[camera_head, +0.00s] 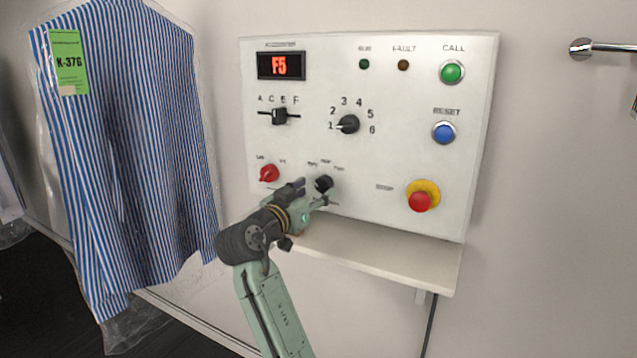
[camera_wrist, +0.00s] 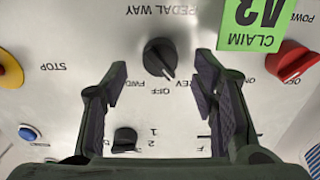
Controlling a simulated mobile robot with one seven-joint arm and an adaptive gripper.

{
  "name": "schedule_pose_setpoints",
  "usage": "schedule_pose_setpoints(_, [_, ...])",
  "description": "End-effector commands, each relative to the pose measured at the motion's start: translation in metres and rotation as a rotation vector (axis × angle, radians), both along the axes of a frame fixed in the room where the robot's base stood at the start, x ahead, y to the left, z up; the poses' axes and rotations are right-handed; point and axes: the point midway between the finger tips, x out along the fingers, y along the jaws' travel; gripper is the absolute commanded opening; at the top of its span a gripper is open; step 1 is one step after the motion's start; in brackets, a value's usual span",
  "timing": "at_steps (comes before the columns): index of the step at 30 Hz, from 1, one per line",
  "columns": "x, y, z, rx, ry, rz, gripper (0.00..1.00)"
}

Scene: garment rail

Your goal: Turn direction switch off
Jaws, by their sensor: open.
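The direction switch is a black knob (camera_head: 323,183) low in the middle of the white control panel. The wrist view, upside down, shows the knob (camera_wrist: 158,56) with "PEDAL WAY" above it and FWD, OFF and REV below. Its pointer mark leans from OFF toward the REV side; I cannot tell exactly where it rests. My gripper (camera_head: 313,194) is close to the knob in the head view. In the wrist view my gripper (camera_wrist: 161,72) is open, with one finger on each side of the knob and gaps between. Contact with the knob is not visible.
The panel (camera_head: 400,165) also carries a red knob (camera_head: 269,173), a numbered dial (camera_head: 348,124), a red stop button (camera_head: 420,201) and a blue button (camera_head: 444,132). A shelf (camera_head: 380,257) juts out below. A bagged striped shirt (camera_head: 130,150) hangs at left. A green claim tag (camera_wrist: 250,25) shows in the wrist view.

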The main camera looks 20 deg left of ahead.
Motion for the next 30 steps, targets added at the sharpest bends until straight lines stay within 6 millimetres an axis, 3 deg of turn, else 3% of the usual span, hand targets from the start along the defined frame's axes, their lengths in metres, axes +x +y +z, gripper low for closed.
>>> schedule_pose_setpoints(6, [0.025, -0.003, 0.001, -0.001, 0.000, 0.000, 0.54])
schedule_pose_setpoints(17, [0.030, -0.003, 0.000, 0.000, 0.000, 0.001, 0.54])
schedule_pose_setpoints(30, [0.029, -0.003, 0.000, 0.000, 0.000, 0.001, 0.24])
